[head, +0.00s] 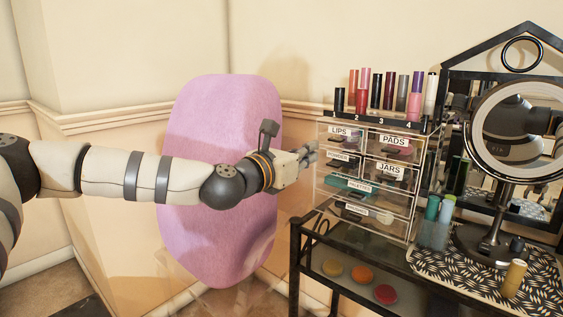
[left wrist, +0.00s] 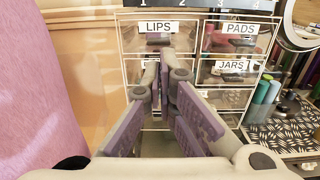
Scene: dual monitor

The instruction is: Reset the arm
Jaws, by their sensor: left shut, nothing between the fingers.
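My left arm (head: 110,172) reaches in from the left, nearly level, across the front of a pink chair back. My left gripper (head: 308,153) is shut and empty. It is just left of the clear drawer unit (head: 372,232), at the height of its upper drawers. In the left wrist view the gripper's fingers (left wrist: 167,90) point at the unit, below the LIPS drawer (left wrist: 157,37), and hide part of the left column of drawers. I cannot tell whether the fingertips touch the unit. My right gripper is not in view.
The drawer unit stands on a black glass-topped vanity (head: 300,225), with lipsticks (head: 363,100) on top. A round mirror (head: 506,130) and small bottles (head: 440,212) stand to the right. The pink chair back (head: 215,100) is behind my arm. Free room lies left of the vanity.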

